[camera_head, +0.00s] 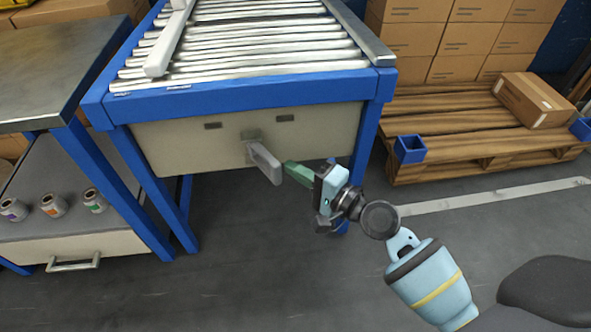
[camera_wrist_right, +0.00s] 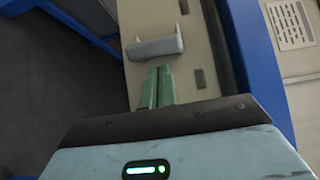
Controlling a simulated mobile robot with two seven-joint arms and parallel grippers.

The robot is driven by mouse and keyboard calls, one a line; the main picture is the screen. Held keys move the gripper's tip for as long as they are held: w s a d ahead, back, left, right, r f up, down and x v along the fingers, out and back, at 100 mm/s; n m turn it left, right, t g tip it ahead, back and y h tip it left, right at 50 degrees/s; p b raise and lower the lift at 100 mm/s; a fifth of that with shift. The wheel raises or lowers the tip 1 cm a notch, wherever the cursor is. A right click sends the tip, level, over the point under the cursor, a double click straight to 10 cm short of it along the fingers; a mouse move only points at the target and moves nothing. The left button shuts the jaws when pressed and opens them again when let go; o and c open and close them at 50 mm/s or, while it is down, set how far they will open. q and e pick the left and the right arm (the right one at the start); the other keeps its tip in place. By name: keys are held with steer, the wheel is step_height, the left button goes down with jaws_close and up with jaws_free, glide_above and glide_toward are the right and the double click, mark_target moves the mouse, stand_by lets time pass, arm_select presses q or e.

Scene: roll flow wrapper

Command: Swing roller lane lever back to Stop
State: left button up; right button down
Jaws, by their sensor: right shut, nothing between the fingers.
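The lever (camera_head: 264,162) is a pale grey handle on the beige front panel (camera_head: 180,140) of the blue-framed roller lane (camera_head: 230,97). In the head view it slants down to the right from its mount. In the right wrist view the lever (camera_wrist_right: 155,47) lies just beyond the fingertips. My right gripper (camera_head: 288,170) has green fingers, shut and empty, with their tips close to the right side of the lever. Whether they touch it I cannot tell. In the right wrist view the shut fingers (camera_wrist_right: 160,72) point at the lever. My left gripper is not in view.
A metal-topped blue table (camera_head: 50,70) with small rolls (camera_head: 52,204) on its lower shelf stands at the left. A wooden pallet (camera_head: 450,125) with cardboard boxes (camera_head: 533,99) stands at the right. The floor in front of the lane is clear.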

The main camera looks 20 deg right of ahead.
steer(key=shift+s+a, duration=0.1)
steer(key=shift+a, duration=0.15)
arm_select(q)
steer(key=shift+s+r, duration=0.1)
